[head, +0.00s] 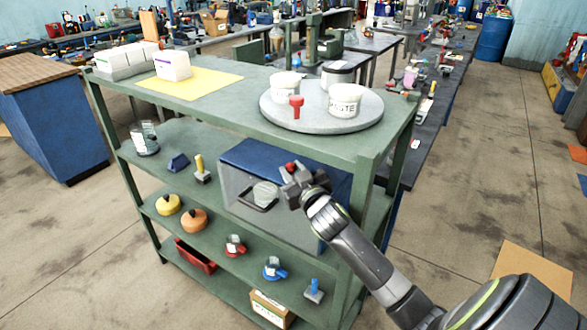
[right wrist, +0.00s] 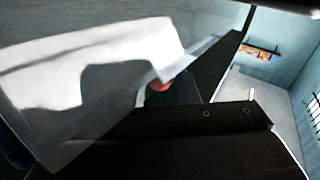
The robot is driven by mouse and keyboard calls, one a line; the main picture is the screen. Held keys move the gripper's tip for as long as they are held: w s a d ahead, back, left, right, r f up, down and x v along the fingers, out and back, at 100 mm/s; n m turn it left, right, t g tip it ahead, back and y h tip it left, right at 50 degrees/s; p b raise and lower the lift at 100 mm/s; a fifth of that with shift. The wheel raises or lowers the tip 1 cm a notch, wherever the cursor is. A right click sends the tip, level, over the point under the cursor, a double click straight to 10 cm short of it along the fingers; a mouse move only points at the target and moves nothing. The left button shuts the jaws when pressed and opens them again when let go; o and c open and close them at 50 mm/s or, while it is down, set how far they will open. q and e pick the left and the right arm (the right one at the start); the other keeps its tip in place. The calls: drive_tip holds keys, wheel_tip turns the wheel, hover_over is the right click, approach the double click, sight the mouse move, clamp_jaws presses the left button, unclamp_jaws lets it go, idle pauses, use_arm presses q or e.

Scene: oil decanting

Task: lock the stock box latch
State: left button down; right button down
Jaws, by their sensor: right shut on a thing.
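The stock box (head: 237,190) has a blue top and a grey front with a dark handle (head: 262,207), and it sits on the upper shelf of the green rack. A small red part, which looks like the latch (head: 290,167), shows at the box's upper right front. My right gripper (head: 294,176) is at that part and shut on it, hiding most of the latch. In the right wrist view, the red part (right wrist: 160,86) shows beside the dark gripper body, near a pale lit surface. Whether the latch is locked cannot be told. My left gripper is not in view.
The green rack's top (head: 225,105) holds a round grey turntable (head: 320,120) with white tubs and a red-handled item. A yellow sheet (head: 190,85) lies at left. Lower shelves hold yellow and orange round items and small valves.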

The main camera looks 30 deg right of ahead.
drive_tip(key=c, duration=1.1)
unclamp_jaws()
drive_tip(key=shift+w+d+f+m+h+b, duration=0.1)
drive_tip(key=shift+f+m+h+b, duration=0.05)
drive_tip(key=shift+m+h+b, duration=0.45)
drive_tip(key=shift+s+g+h+b, duration=0.3)
drive_tip(key=shift+s+h, duration=0.05)
drive_tip(key=shift+h, duration=0.05)
drive_tip(key=b+v, duration=0.3)
drive_tip(key=v, duration=1.3)
drive_tip(key=shift+s, duration=0.3)
